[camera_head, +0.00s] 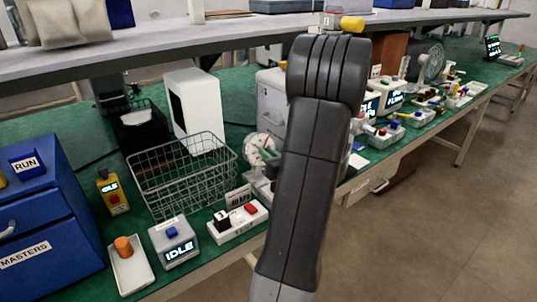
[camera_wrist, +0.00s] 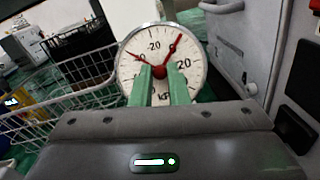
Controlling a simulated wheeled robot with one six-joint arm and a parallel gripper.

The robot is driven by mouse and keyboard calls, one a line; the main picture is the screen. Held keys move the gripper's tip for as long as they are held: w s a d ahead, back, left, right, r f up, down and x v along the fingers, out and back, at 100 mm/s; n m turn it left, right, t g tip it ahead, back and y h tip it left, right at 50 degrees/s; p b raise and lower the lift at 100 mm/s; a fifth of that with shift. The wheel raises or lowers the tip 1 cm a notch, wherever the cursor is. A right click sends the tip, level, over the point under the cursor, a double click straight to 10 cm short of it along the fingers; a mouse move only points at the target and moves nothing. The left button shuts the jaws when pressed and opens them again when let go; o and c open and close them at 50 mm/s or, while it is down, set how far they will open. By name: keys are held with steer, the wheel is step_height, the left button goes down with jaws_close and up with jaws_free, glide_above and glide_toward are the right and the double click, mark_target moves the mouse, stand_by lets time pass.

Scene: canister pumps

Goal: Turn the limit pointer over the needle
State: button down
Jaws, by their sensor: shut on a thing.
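A round white gauge (camera_wrist: 140,47) with dark numbers faces me in the wrist view. Two red hands reach out from its middle: a thin one (camera_wrist: 142,57) to the upper left and a broader one (camera_wrist: 174,48) to the upper right, well apart. I cannot tell for sure which is the needle and which the limit pointer. My gripper (camera_wrist: 160,72) has its two green fingers at the dial's middle, shut on the red centre knob (camera_wrist: 159,72). The lower dial is hidden by the fingers. In the head view the gauge (camera_head: 263,143) shows only partly beside my arm.
A wire basket (camera_head: 180,175) stands left of the gauge on the green bench top. A grey cabinet (camera_wrist: 236,40) is close on the gauge's right. A white box (camera_head: 194,103) stands behind the basket. Several small devices line the bench's front.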

steer(key=shift+w+d+r+n+g+y+b, duration=0.1)
steer(key=shift+n+g+y+b, duration=0.4)
steer(key=shift+n+g+b, duration=2.1)
steer(key=shift+w+d+r+n+t+y+b, duration=0.15)
steer(key=shift+n+y+b, duration=0.7)
steer(key=shift+n, duration=3.7)
steer(key=shift+w+d+n+g+y+b, duration=0.15)
steer(key=shift+n+g+b, duration=1.2)
steer(key=shift+n+b, duration=1.55)
steer(key=shift+a+n+p, duration=0.1)
steer(key=shift+n+p, duration=0.55)
steer(key=shift+n, duration=0.1)
steer(key=c, duration=1.4)
jaws_free()
